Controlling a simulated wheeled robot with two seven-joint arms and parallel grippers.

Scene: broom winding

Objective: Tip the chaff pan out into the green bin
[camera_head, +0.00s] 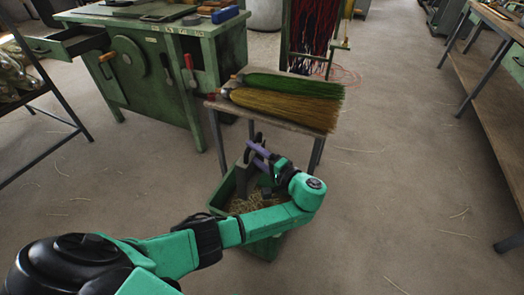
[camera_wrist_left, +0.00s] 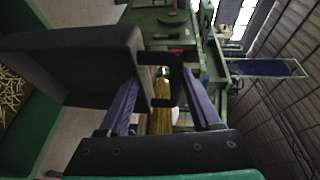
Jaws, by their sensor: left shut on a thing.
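The chaff pan (camera_head: 244,178) is dark grey and hangs over the green bin (camera_head: 217,199), tilted steeply on edge. My left gripper (camera_head: 259,158) has purple fingers and is shut on the pan's handle, above the bin. In the left wrist view the pan (camera_wrist_left: 75,75) fills the left side, and its looped handle (camera_wrist_left: 172,78) lies between the fingers (camera_wrist_left: 165,108). Pale straw chaff (camera_head: 240,204) lies in the bin; it also shows in the left wrist view (camera_wrist_left: 10,92). The inside of the pan is hidden. My right gripper is not in view.
A small table (camera_head: 268,117) with a green broom (camera_head: 295,85) and a yellow broom (camera_head: 285,107) stands just behind the bin. A green workbench (camera_head: 160,75) stands at back left, and a shelf bench (camera_head: 490,90) at right. The floor right of the bin is mostly clear.

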